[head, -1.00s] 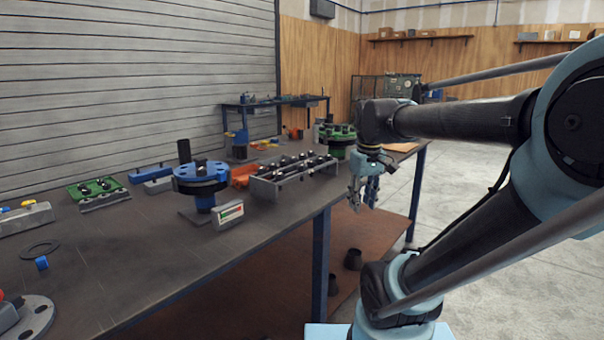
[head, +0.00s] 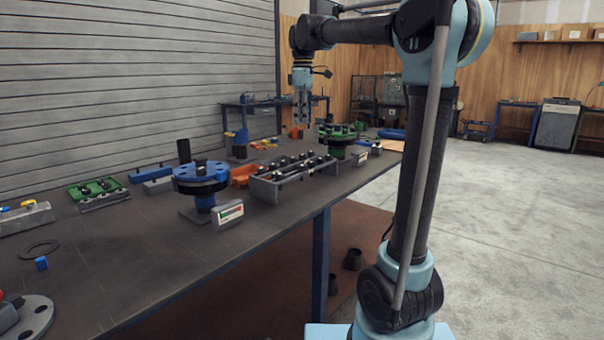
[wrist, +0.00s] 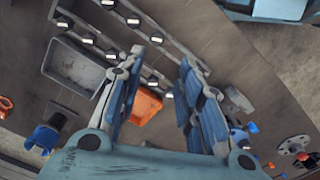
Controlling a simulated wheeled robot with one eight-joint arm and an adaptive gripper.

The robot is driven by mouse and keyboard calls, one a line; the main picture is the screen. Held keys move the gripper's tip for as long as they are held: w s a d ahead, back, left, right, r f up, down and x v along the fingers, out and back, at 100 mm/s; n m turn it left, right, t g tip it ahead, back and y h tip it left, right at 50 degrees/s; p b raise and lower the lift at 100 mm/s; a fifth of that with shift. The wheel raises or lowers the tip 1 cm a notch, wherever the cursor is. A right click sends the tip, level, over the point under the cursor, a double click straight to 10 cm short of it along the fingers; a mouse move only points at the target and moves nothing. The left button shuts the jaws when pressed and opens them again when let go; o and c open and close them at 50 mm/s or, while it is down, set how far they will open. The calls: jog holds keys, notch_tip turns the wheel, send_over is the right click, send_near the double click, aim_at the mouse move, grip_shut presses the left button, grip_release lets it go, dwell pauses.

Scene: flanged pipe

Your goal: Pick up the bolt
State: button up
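Several dark bolts (head: 308,156) with pale heads stand in a grey rack (head: 268,189) on the table in the head view. In the wrist view, bolts (wrist: 133,20) show in rows along the rack's rails (wrist: 184,45), at the upper left and centre. Which one is the task's bolt I cannot tell. My gripper (head: 301,123) hangs pointing down above the table, clear of the rack. In the wrist view my gripper (wrist: 162,58) is open, fingers apart, with nothing held between them. The left finger hides part of the rack.
A blue flanged pipe (head: 203,181) stands left of the rack and a green one (head: 337,138) behind it. An orange bin (head: 243,174) sits beside the rack. A small gauge box (head: 229,213) is near the table edge.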

send_over(302, 165)
notch_tip(302, 165, down, 12)
jog(key=shift+a+r, duration=0.1)
jog(key=shift+a, duration=0.05)
jog(key=shift+f, duration=2.6)
grip_shut()
